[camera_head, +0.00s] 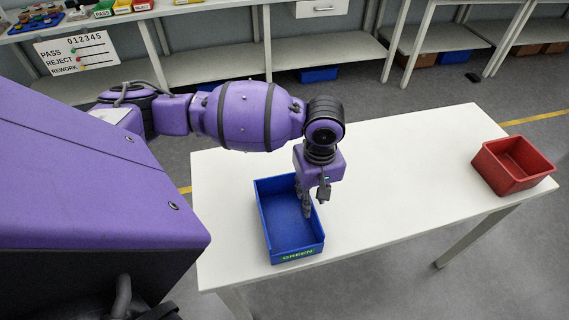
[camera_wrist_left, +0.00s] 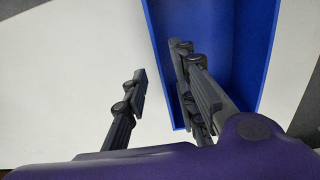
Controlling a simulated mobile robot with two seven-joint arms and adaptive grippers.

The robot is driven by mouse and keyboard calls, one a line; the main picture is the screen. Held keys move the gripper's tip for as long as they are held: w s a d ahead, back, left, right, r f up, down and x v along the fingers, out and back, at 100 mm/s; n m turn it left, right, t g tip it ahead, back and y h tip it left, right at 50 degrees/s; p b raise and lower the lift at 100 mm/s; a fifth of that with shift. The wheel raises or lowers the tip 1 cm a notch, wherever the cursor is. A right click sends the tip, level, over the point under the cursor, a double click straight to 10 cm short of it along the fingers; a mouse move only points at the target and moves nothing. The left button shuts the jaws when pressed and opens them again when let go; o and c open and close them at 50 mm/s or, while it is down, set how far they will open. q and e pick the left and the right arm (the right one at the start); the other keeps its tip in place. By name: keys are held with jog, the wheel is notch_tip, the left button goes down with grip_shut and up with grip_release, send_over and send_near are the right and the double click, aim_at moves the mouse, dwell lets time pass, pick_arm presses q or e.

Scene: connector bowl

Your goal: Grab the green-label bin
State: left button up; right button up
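The blue bin (camera_head: 290,249) with a green "GREEN" label (camera_head: 298,255) on its front stands on the white table, near the table's left part. It looks empty. My left gripper (camera_head: 306,205) points down at the bin's right wall in the head view. In the left wrist view the gripper (camera_wrist_left: 160,78) is open, with the wall of the blue bin (camera_wrist_left: 158,35) between its fingers. One finger is over the inside of the bin, the other is outside over the table. A gap shows between the outer finger and the wall. My right gripper is not in view.
A red bin (camera_head: 487,172) stands at the right end of the white table (camera_head: 405,165). The table between the two bins is clear. Shelves (camera_head: 215,67) with small bins and a PASS/REJECT/REWORK sign (camera_head: 78,53) stand at the back.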

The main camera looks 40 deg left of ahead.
aim_at(287, 216)
pick_arm(q)
jog(key=f, duration=0.6)
jog(key=shift+a+f+b, duration=0.25)
jog(key=shift+f+b, duration=0.1)
jog(key=shift+f, duration=0.05)
jog(key=shift+w+f, duration=0.1)
jog(key=shift+f, duration=0.1)
jog(key=shift+c, duration=1.6)
jog(key=c, duration=0.3)
grip_shut()
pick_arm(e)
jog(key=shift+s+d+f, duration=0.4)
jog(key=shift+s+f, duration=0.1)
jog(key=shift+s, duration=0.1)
